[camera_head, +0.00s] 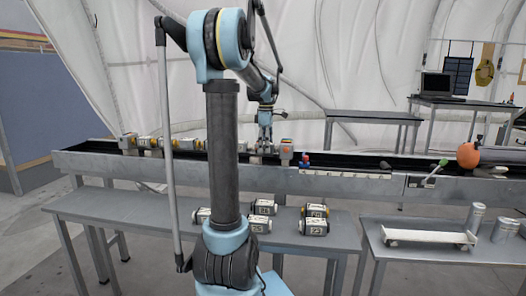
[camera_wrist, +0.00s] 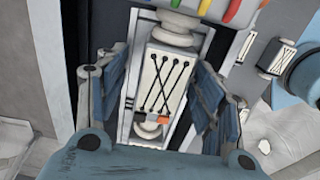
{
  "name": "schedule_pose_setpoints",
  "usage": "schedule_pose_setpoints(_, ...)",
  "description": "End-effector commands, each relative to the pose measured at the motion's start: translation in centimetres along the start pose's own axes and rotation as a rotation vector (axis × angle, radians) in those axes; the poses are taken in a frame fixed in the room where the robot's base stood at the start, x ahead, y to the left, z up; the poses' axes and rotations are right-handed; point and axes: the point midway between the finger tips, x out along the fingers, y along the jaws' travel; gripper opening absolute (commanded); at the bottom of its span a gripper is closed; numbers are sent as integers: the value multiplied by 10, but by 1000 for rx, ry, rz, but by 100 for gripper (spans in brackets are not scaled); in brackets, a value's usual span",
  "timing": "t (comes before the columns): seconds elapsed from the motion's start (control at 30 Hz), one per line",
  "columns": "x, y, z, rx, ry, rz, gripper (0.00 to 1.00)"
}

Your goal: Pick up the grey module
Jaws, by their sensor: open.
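In the wrist view a pale grey module (camera_wrist: 163,82) with black crossed cords and a small orange patch lies lengthwise between the fingers of my gripper (camera_wrist: 152,78). The blue fingers are open, one along each side; whether they touch it I cannot tell. In the head view my gripper (camera_head: 265,146) points down over the long conveyor trough, and the arm hides part of the row there. Which module in the head view is the one between my fingers is too small to tell.
More modules (camera_head: 150,144) stand on the trough (camera_head: 340,184) to the left. Several black and white modules (camera_head: 314,220) sit on the front table (camera_head: 120,206). A white rack (camera_head: 428,237) and metal cans (camera_head: 475,217) are on the right table. An orange ball (camera_head: 468,155) is at the trough's right.

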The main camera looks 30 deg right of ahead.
Motion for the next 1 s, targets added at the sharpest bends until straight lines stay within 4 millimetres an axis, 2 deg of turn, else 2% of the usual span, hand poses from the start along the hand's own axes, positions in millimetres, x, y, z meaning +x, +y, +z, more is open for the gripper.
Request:
schedule_pose_setpoints(0.2, 1, 0, 0, 0, 0, 0, 62)
schedule_pose_setpoints(0.4, 1, 0, 0, 0, 0, 0, 16)
schedule_pose_setpoints(0.47, 1, 0, 0, 0, 0, 0, 3)
schedule_pose_setpoints(0.5, 1, 0, 0, 0, 0, 0, 0)
schedule_pose_setpoints(0.8, -3, 0, 0, 0, 0, 0, 0)
schedule_pose_setpoints(1.0, -27, 0, 0, 0, 0, 0, 0)
